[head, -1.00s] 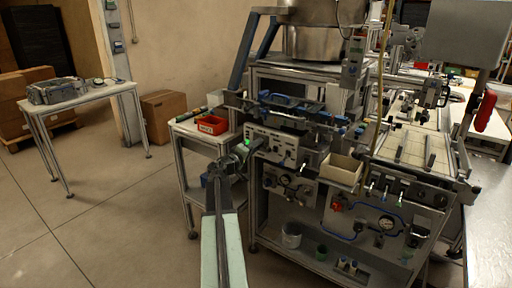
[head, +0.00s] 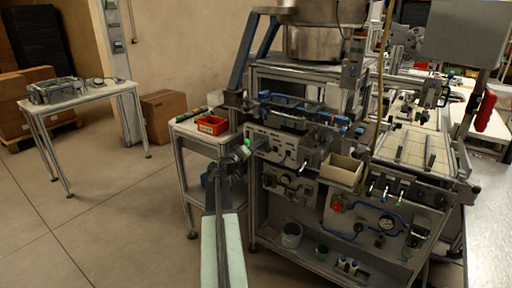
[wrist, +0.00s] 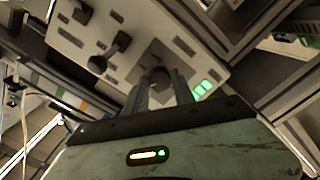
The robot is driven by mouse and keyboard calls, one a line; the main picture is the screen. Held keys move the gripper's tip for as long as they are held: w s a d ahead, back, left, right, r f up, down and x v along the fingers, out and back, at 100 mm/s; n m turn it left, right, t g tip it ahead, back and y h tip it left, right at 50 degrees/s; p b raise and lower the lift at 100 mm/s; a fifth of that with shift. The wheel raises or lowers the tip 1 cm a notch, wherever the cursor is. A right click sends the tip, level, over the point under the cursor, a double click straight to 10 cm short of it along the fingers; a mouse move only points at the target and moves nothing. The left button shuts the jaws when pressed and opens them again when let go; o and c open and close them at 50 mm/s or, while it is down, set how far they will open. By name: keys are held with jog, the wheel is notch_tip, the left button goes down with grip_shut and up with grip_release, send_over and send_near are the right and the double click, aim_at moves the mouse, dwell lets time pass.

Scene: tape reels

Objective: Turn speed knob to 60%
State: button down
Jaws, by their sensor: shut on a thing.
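The control panel (head: 278,147) is a pale box on the front of the machine. The wrist view shows its face (wrist: 128,70) close up, tilted. My gripper (head: 240,153) is at the panel's left end. In the wrist view, my gripper's fingers (wrist: 162,88) are shut around a round dark knob (wrist: 158,74). Its pointer and scale are hidden or too small to read. Other dark knobs (wrist: 98,63) stand up from the panel to the left. A green-lit switch (wrist: 203,88) is just right of my fingers.
A red bin (head: 211,125) sits on the side stand left of the panel. An open beige box (head: 342,170) is to the panel's right. A blue-grey strut (head: 242,62) rises above. The floor (head: 120,215) at left is clear.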

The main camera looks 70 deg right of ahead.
jog(key=c, duration=1.1)
grip_release()
jog(key=shift+s, duration=0.15)
jog(key=shift+o, duration=0.2)
jog(key=v, duration=0.8)
jog(key=shift+d, duration=0.1)
